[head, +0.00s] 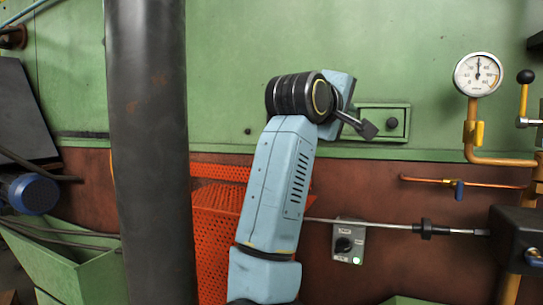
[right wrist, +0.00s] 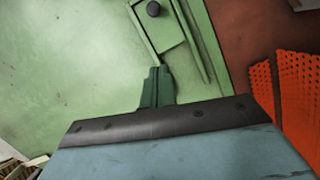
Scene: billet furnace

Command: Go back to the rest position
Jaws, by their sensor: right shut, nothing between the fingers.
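My right gripper (head: 368,129) is raised in front of the green furnace wall (head: 230,60), close to a small green panel (head: 362,109) with a dark knob (head: 392,123). The gap between gripper and panel cannot be judged exactly. In the right wrist view the fingers (right wrist: 158,84) are together with nothing between them, and the knob (right wrist: 153,9) shows beyond them, apart from the tips. My blue right arm rises from the bottom middle of the head view. My left gripper is not in view.
A thick dark vertical pipe (head: 148,150) stands left of my right arm. An orange perforated guard (head: 212,235) lies behind the arm. To the right are a pressure gauge (head: 478,74), yellow piping, a metal rod (head: 375,224) and a switch box (head: 348,243).

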